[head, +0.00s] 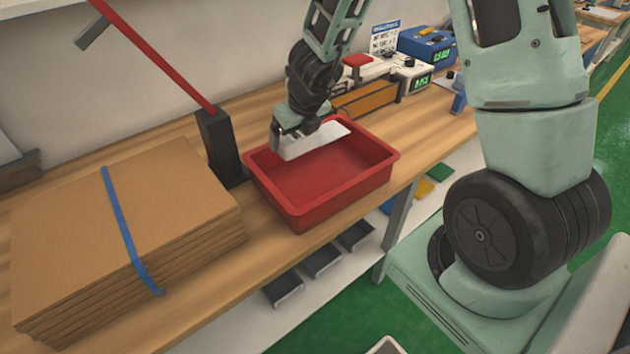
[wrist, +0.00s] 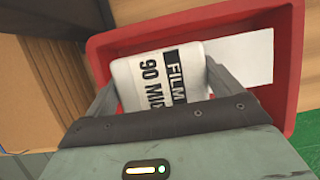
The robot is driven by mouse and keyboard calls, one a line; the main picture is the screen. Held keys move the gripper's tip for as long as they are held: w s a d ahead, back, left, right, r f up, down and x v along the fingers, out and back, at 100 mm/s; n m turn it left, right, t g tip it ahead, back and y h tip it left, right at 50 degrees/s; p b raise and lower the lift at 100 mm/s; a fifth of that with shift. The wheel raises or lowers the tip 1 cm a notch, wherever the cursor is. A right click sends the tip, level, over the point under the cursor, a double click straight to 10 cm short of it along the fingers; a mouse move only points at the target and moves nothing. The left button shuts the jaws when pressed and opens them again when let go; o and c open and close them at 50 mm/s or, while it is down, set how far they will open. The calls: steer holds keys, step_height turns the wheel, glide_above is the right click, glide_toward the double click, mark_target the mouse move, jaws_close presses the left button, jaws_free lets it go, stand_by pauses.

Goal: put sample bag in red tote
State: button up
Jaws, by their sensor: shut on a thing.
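The white sample bag (wrist: 150,75), printed "FILM" and "90 MIC", is between the two fingers of my gripper (wrist: 162,82) in the wrist view. In the head view, my gripper (head: 297,131) is shut on the bag (head: 312,142) and holds it over the left back part of the red tote (head: 330,215). The red tote (wrist: 285,14) surrounds the bag in the wrist view. A plain white patch (wrist: 245,58) shows right of the bag; I cannot tell whether it is part of it. The gap between bag and tote floor is unclear.
A stack of cardboard (head: 60,230) with a blue strap lies left of the tote. A black post (head: 220,150) with a red lever stands close to the tote's left side. Devices with green displays (head: 425,82) stand behind it. The bench's front edge is near the tote.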

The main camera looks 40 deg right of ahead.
step_height(320, 180, down, 10)
steer(key=b, duration=0.8)
steer(key=shift+f+b, duration=0.15)
steer(key=shift+b, duration=0.2)
steer(key=o, duration=0.7)
steer(key=shift+o, duration=0.3)
